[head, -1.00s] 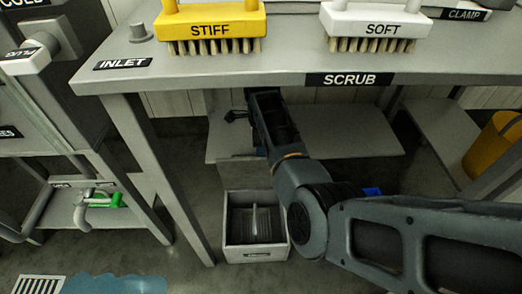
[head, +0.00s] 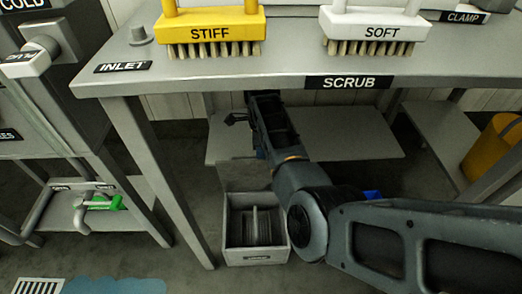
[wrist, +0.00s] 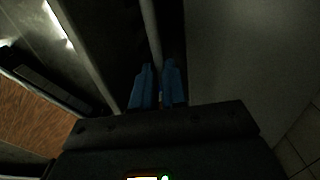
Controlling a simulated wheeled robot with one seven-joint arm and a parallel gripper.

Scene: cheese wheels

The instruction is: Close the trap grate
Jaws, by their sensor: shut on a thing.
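The trap appears to be the open-topped grey box (head: 229,222) on the floor under the scrub table, with upright slats inside and a small unreadable label in front. A flat grey panel (head: 242,174) stands behind its rear edge; it may be the grate, raised, but I cannot tell for sure. In the wrist view, the blue fingers of my gripper (wrist: 159,86) are close together on a thin grey bar or edge (wrist: 149,28) running between them. In the head view my arm reaches under the table, and the fingertips are hidden.
The scrub table (head: 200,70) overhangs my arm, with a yellow stiff brush (head: 211,27) and a white soft brush (head: 374,24) on top. A low shelf (head: 345,145) lies behind my arm. A floor drain (head: 38,285) and blue puddle (head: 110,285) are at front left.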

